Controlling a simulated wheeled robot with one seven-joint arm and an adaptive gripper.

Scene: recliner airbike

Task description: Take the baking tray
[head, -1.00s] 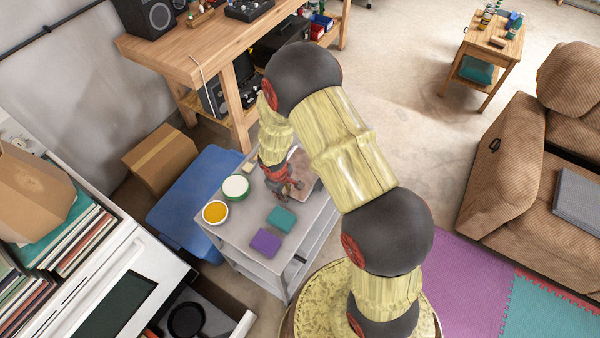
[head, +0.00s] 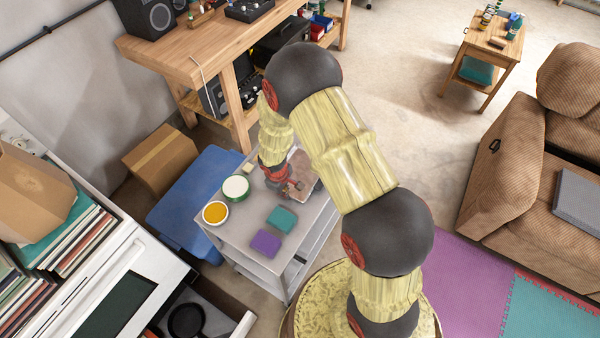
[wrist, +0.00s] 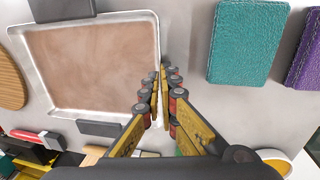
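The baking tray (wrist: 92,62) is a rectangular metal tray with a pale raised rim and a brownish inner face. It lies on the grey cart (head: 240,228), and in the head view the tray (head: 305,168) is partly hidden by my gripper. My gripper (head: 290,188) is over the tray's near side. In the wrist view my gripper (wrist: 160,92) has its fingers nearly together at the tray's right rim, with the rim between them. The lower right corner of the tray is hidden behind the fingers.
On the cart are a teal cloth-like square (head: 282,218), a purple one (head: 265,243), a white-topped green bowl (head: 235,187) and a bowl of orange contents (head: 215,212). A wooden workbench (head: 200,55) stands behind.

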